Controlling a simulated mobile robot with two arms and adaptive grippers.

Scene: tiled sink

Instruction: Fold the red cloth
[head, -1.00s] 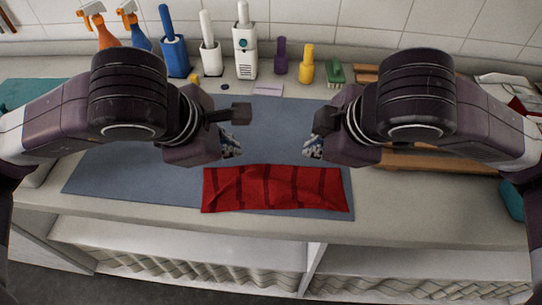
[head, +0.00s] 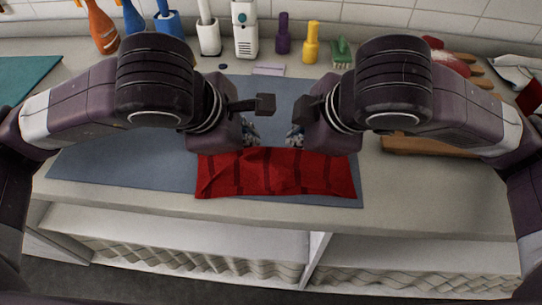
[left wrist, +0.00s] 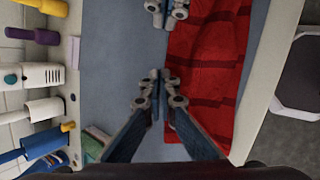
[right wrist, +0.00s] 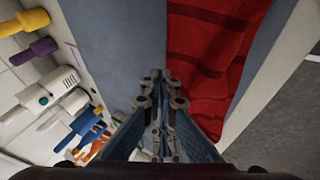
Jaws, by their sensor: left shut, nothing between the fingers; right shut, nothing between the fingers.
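The red cloth (head: 275,174) with darker stripes lies as a long, narrow, slightly rumpled strip on the blue-grey mat (head: 120,168), near the counter's front edge. It also shows in the left wrist view (left wrist: 207,65) and the right wrist view (right wrist: 212,55). My left gripper (head: 250,136) is shut and empty at the cloth's back edge, left of its middle. My right gripper (head: 296,138) is shut and empty at the same edge, to the right. Both fingertips are beside the cloth; contact is hard to judge. In the left wrist view, the right gripper's fingers appear at the top.
Several bottles and brushes, including a purple bottle (head: 283,35) and a yellow bottle (head: 311,45), stand along the tiled wall. A wooden board (head: 415,146) lies right of the mat, partly under my right arm. The mat left of the cloth is clear.

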